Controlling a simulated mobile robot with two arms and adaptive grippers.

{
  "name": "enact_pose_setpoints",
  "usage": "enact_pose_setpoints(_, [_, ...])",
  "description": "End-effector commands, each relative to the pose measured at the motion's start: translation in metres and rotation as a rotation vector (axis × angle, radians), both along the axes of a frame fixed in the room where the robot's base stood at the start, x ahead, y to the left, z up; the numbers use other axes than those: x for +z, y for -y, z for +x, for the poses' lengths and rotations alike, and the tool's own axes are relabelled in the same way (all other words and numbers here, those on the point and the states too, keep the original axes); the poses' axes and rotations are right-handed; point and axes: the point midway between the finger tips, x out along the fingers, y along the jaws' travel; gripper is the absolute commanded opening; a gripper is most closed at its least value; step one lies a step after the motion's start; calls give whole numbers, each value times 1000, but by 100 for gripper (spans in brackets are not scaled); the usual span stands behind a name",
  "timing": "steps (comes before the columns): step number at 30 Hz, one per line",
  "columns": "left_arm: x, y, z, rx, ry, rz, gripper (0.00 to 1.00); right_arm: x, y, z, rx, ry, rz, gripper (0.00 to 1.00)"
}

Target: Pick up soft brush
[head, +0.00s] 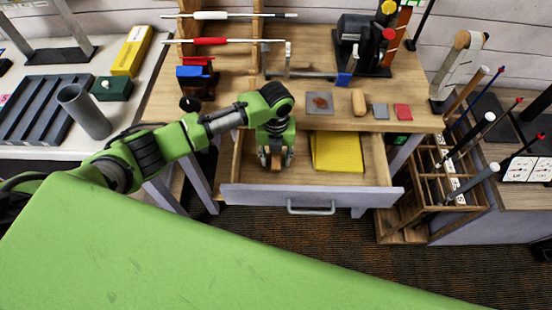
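My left gripper (276,158) points down into the left part of the open drawer (300,198). Its two fingers stand on either side of a small brown, wood-coloured thing (276,164), which may be the soft brush. The gripper hides most of it, and I cannot tell whether the fingers touch it. A rounded tan wooden piece (359,102) lies on the bench top above the drawer; I cannot tell if it has bristles. My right gripper is not in view.
A folded yellow cloth (338,152) lies in the drawer, right of my gripper. The bench (225,95) holds a grey block (380,111), a red block (403,112) and a clamped club shaft (222,41). A wooden rack of clubs (432,190) stands to the right.

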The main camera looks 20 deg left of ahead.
Motion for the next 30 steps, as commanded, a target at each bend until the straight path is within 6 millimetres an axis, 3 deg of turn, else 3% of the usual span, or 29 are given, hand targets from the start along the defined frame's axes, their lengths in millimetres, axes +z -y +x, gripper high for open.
enact_pose_setpoints(1, [0,0,0,0,0,0,25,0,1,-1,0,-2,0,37])
enact_pose_setpoints(4, [0,0,0,0,0,0,0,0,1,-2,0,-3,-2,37])
enact_pose_setpoints(19, [10,-1,2,0,3,1,0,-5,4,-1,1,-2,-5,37])
enact_pose_setpoints(23, [29,0,3,-1,6,0,0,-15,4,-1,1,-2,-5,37])
enact_pose_setpoints(30, [86,39,-27,-7,6,-4,0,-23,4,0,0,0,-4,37])
